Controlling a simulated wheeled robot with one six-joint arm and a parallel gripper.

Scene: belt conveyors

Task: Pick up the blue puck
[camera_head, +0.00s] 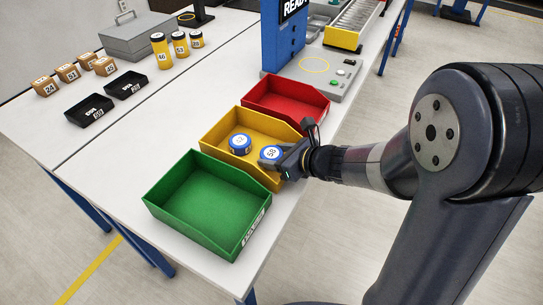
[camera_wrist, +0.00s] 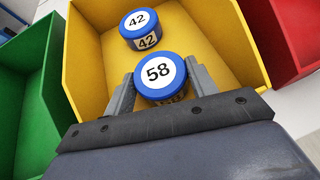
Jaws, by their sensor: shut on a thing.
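A blue puck marked 58 (camera_wrist: 160,76) is between the fingers of my gripper (camera_wrist: 158,88), which is shut on it. In the head view the same puck (camera_head: 271,153) shows at my gripper (camera_head: 279,157), at the right side of the yellow bin (camera_head: 215,128). I cannot tell whether it touches the bin floor. A second blue puck, marked 42 (camera_wrist: 139,24), sits in the yellow bin just beyond the held one. It also shows in the head view (camera_head: 240,144), left of the gripper.
A green bin (camera_head: 205,205) stands in front of the yellow bin and a red bin (camera_head: 288,100) behind it. Their walls rise close to my gripper. Wooden blocks (camera_head: 68,73), black trays (camera_head: 90,110) and yellow cylinders (camera_head: 180,45) stand at the left. The table between is clear.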

